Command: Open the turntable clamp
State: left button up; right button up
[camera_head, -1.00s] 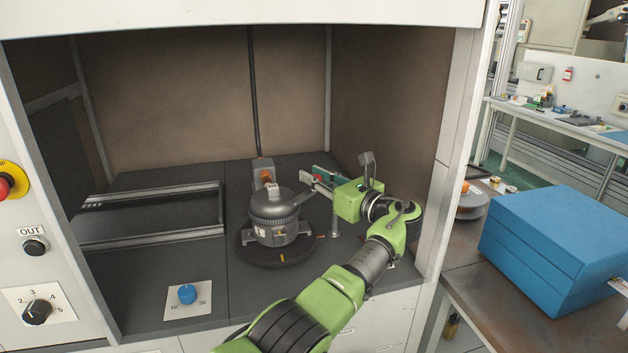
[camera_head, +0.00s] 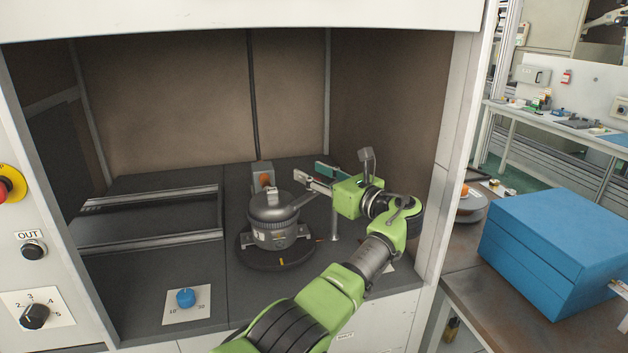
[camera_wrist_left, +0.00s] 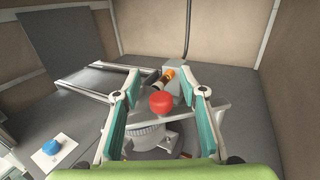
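A grey compressor (camera_head: 272,222) stands on the dark round turntable (camera_head: 282,262) inside the booth. A grey clamp arm (camera_head: 300,199) reaches over its top from a post (camera_head: 335,219) on the right. In the left wrist view, a red knob (camera_wrist_left: 161,103) shows in front of the clamp bar (camera_wrist_left: 200,125). My left gripper (camera_head: 309,175) is above and right of the compressor. In the left wrist view its green-padded fingers (camera_wrist_left: 163,95) are wide apart, with the knob between them and no contact visible. In the head view the knob is hidden. My right gripper is out of view.
A grey block with an orange part (camera_head: 263,175) stands behind the compressor. A rail frame (camera_head: 150,215) lies to the left, and a blue dial (camera_head: 186,297) is at the front. The booth's right wall (camera_head: 385,105) is close to my arm. A blue box (camera_head: 560,245) sits outside.

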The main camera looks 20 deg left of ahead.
pick_arm(q)
notch_tip(320, 180, up, 8)
jog(key=shift+r, duration=0.2)
